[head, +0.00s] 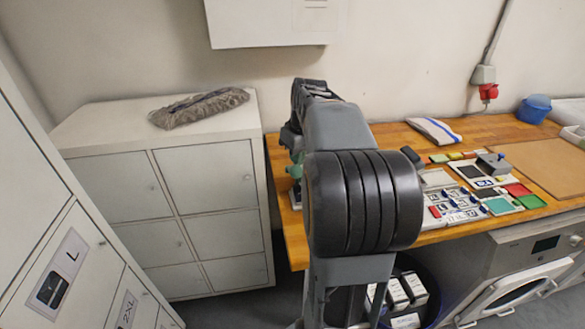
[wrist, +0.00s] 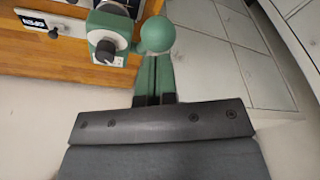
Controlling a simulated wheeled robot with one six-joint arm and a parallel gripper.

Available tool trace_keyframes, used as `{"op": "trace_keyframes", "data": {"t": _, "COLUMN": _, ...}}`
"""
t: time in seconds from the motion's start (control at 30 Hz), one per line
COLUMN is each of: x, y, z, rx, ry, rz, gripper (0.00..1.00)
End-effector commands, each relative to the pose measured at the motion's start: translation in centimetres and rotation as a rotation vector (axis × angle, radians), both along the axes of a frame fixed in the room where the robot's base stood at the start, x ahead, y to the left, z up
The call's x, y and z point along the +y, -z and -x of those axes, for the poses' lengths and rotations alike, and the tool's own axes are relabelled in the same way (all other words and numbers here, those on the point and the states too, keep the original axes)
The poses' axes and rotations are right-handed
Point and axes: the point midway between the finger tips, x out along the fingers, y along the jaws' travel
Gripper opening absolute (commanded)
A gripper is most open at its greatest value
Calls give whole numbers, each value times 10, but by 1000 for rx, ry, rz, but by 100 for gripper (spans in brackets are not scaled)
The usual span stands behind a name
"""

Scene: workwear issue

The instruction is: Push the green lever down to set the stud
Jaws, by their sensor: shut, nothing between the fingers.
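The green lever's round knob (wrist: 155,35) shows in the wrist view, beside the green and grey stud press (wrist: 108,38) at the wooden bench's edge. My gripper (wrist: 157,60) is shut and empty, its two narrow fingers together and pointing at the knob. The fingertips overlap the knob's near edge in the picture; I cannot tell whether they touch it. The lever's arm is mostly hidden. In the head view the pale green knob (head: 294,171) shows just left of my arm, which hides the gripper and most of the press.
The wooden bench (head: 403,140) holds trays of small coloured parts (head: 465,205), a folded white cloth (head: 434,130) and a blue bowl (head: 534,108). Grey lockers (head: 165,190) stand left of the bench, with a grey bundle (head: 198,107) on top. A bin (head: 408,290) sits beneath the bench.

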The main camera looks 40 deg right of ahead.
Motion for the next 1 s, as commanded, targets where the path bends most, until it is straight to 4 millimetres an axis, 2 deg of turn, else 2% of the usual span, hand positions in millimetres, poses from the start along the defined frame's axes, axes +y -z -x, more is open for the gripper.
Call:
{"op": "trace_keyframes", "data": {"t": 0.53, "x": 0, "y": 18, "z": 0, "rx": 1, "ry": 0, "rz": -1, "gripper": 0}}
{"op": "trace_keyframes", "data": {"t": 1.0, "x": 1, "y": 24, "z": 3, "rx": 0, "ry": 0, "rz": 0, "gripper": 0}}
